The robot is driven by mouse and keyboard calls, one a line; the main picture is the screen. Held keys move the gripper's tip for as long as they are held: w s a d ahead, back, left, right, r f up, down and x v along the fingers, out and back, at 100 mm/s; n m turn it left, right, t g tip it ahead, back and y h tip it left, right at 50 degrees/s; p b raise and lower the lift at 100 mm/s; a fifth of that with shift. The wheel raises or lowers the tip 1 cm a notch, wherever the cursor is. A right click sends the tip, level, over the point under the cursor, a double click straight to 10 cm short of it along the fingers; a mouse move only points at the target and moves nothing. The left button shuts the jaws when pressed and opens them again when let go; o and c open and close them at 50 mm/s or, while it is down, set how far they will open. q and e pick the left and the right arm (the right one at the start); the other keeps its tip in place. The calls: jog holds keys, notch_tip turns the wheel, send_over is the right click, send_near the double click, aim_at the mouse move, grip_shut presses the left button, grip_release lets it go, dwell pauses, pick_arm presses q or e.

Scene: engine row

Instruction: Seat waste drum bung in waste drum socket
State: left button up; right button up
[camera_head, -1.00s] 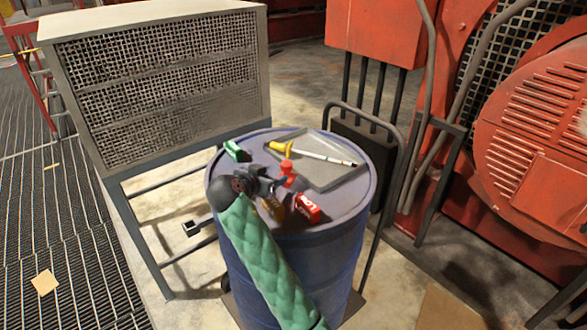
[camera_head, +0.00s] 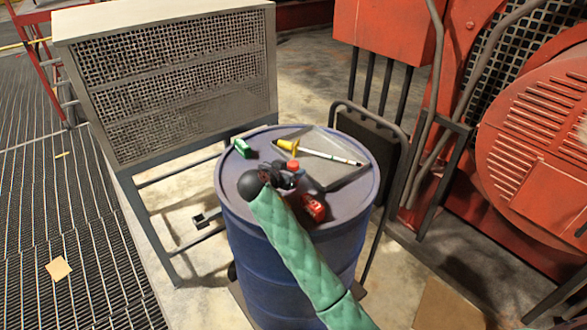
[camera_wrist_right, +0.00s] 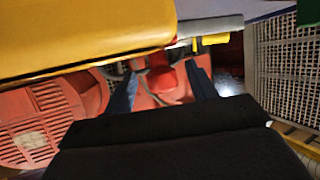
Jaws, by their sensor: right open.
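The red bung (camera_head: 293,164) stands on top of the blue waste drum (camera_head: 295,262), near the middle of the lid. My right gripper (camera_head: 287,179) is open, low over the lid and right at the near side of the bung. In the right wrist view, a red piece that looks like the bung (camera_wrist_right: 165,76) shows between the two spread fingers (camera_wrist_right: 163,88). I cannot tell whether the fingers touch it. I cannot make out the drum socket. My left gripper is not in view.
A green box (camera_head: 243,148), a yellow-handled striped stick (camera_head: 330,156), a grey tray (camera_head: 345,180) and a red box (camera_head: 314,208) are on the drum lid. A large yellow object (camera_wrist_right: 80,35) is close in the wrist view. A mesh-sided cabinet (camera_head: 175,85) stands at left, red machinery (camera_head: 535,150) at right.

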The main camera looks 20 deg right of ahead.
jog(key=shift+w+d+f, duration=0.2)
jog(key=shift+w+d, duration=0.05)
jog(key=shift+w, duration=0.05)
jog(key=shift+c, duration=0.5)
jog(key=c, duration=1)
